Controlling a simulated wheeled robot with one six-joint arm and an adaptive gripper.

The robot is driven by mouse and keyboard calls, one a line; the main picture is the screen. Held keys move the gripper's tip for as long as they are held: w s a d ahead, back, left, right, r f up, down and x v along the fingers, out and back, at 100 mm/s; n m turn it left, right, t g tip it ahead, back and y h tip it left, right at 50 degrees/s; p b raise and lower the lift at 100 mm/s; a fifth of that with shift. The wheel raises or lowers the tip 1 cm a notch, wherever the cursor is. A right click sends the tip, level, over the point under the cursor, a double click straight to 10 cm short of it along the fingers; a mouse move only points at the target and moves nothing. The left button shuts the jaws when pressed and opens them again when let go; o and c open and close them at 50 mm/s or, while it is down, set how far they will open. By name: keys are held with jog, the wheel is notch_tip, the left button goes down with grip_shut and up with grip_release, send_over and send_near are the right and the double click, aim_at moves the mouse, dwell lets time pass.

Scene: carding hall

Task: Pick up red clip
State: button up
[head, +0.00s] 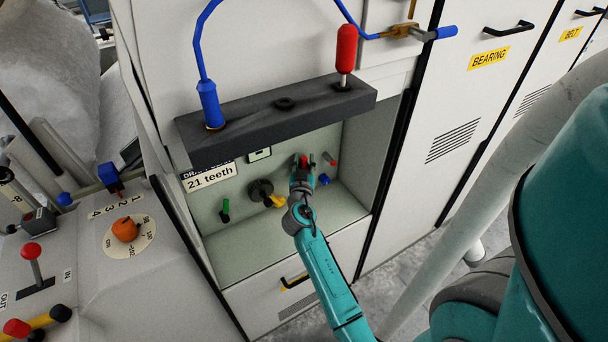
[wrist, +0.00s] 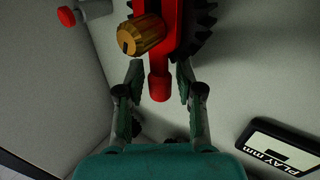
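A red part (wrist: 159,85), which I take for the red clip, hangs down in the wrist view beside a brass knob (wrist: 141,36) and a dark toothed gear (wrist: 204,30). My gripper (wrist: 160,70) is open, with one finger on each side of its lower end. A gap shows between the red part and each finger. In the head view my gripper (head: 302,172) is inside the recessed cabinet bay, under the dark ledge. A bit of red (head: 304,160) shows at its fingertips; the rest is hidden by the gripper.
The dark ledge (head: 240,130) overhangs the bay. A small red-tipped lever (head: 331,160), blue knob (head: 324,179), yellow part (head: 277,202) and green-topped lever (head: 226,209) sit close by. A black display (wrist: 278,150) is at the lower right of the wrist view. The bay floor (head: 270,250) is clear.

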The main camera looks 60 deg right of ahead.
grip_shut()
jog(key=shift+r, duration=0.45)
notch_tip(320, 180, up, 6)
jog(key=shift+f, duration=0.1)
jog(key=v, duration=1.8)
jog(key=w+d+r, duration=0.2)
jog(key=w+d, duration=0.1)
jog(key=d, duration=0.4)
jog(key=w+d+r, duration=0.3)
jog(key=w+d, duration=0.1)
jog(key=d, duration=0.4)
jog(key=shift+r, duration=0.25)
dwell(2.5)
jog(key=shift+d, duration=0.15)
